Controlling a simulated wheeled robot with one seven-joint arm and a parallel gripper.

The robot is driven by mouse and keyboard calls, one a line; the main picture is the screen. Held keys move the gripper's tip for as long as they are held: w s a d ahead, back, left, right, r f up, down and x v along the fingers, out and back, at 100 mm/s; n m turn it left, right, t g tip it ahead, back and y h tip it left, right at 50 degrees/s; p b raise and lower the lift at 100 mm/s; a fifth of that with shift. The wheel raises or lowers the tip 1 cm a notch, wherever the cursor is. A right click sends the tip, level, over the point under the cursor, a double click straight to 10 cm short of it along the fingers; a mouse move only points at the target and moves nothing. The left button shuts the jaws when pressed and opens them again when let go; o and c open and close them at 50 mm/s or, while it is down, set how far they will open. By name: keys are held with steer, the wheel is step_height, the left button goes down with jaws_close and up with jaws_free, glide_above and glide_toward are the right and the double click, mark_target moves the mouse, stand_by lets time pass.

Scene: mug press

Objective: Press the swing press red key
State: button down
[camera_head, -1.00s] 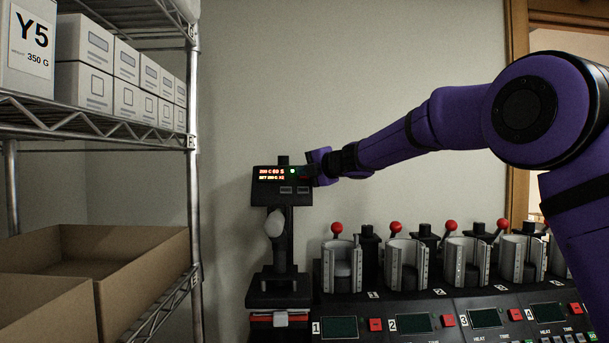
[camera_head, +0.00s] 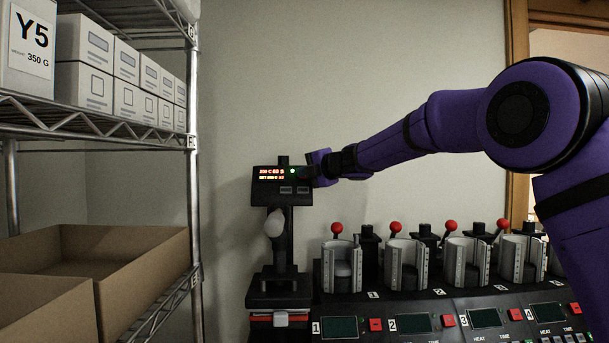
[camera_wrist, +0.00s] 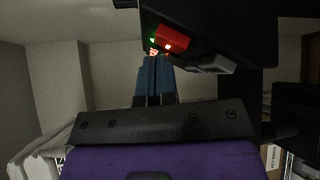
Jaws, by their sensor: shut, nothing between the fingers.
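The swing press (camera_head: 282,225) stands upright left of the mug press row. Its black control head (camera_head: 272,184) has a lit readout, a green light and two grey keys. The red key (camera_wrist: 176,37) shows in the wrist view on the dark control head. In the head view my gripper hides it. My gripper (camera_head: 309,173) is at the right side of the control head. In the wrist view its two fingers (camera_wrist: 155,62) are shut together with nothing between them, their tips close to the red key. I cannot tell whether they touch it.
Several mug presses (camera_head: 342,265) with red-knobbed levers stand in a row at the right. A wire shelf (camera_head: 100,125) with white boxes and an open cardboard box (camera_head: 140,265) is at the left. The wall behind is bare.

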steer(key=shift+w+f, duration=0.15)
steer(key=shift+w, duration=0.05)
steer(key=shift+s, duration=0.1)
stand_by(0.4)
steer(key=shift+s+r, duration=0.5)
steer(key=shift+s, duration=0.25)
steer(key=shift+s+r, duration=0.5)
steer(key=shift+s, duration=0.35)
steer(key=shift+s+r, duration=0.45)
steer(key=shift+s, duration=0.45)
steer(key=shift+s+r, duration=0.5)
steer(key=shift+s, duration=0.35)
